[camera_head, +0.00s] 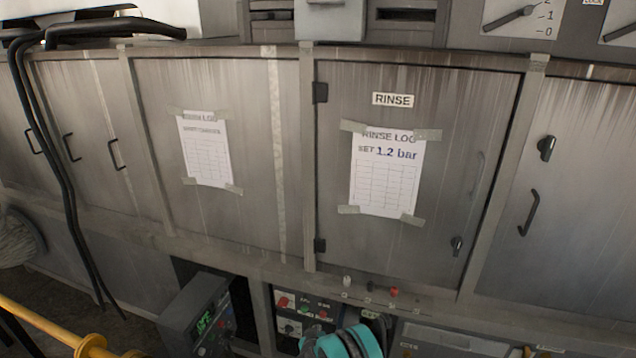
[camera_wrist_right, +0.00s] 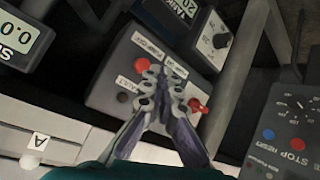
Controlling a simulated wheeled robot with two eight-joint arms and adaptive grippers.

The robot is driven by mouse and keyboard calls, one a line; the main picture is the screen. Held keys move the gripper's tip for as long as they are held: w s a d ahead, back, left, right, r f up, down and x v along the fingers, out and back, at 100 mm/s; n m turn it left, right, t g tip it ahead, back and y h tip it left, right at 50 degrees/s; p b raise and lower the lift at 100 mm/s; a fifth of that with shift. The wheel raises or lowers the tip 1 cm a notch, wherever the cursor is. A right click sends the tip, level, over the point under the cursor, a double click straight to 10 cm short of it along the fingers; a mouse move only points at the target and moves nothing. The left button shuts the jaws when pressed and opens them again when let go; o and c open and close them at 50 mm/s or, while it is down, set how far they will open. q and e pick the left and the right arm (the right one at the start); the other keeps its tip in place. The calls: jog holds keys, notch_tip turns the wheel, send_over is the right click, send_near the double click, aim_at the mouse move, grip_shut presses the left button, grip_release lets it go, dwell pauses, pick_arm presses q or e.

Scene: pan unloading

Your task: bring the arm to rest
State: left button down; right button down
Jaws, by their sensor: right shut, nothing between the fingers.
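My right gripper shows in the wrist view (camera_wrist_right: 168,88), its two grey fingers brought together with nothing between them. It is in front of a small grey control box (camera_wrist_right: 112,93) and hides part of its face; I cannot tell whether it touches the box. In the head view a teal part of my right arm (camera_head: 345,342) shows at the bottom edge, and the fingertips cannot be made out there. My left gripper is not in view.
A metal cabinet with a RINSE door (camera_head: 340,230) and a taped rinse log (camera_head: 385,180) stands ahead. A dark instrument (camera_head: 195,315) with a green display stands low. Black hoses (camera_head: 60,165) hang at left. A yellow bar (camera_head: 40,322) crosses the lower left.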

jog(key=s+d+r+g, duration=0.1)
jog(key=s+d+r, duration=0.15)
jog(key=r, duration=0.55)
jog(key=s+d+r+m, duration=0.1)
jog(key=d+r, duration=0.3)
jog(key=r, duration=0.4)
jog(key=s+d+r+g, duration=0.1)
jog(key=s+d+r, duration=0.15)
jog(key=r, duration=0.55)
jog(key=s+d+r+m, duration=0.1)
jog(key=s+d+r, duration=0.5)
jog(key=s+r, duration=0.35)
jog(key=s+d+m+g, duration=0.1)
jog(key=s+d, duration=0.2)
jog(key=s, duration=1.8)
jog(key=shift+s+g+y, duration=0.25)
jog(key=shift+g+y, duration=0.15)
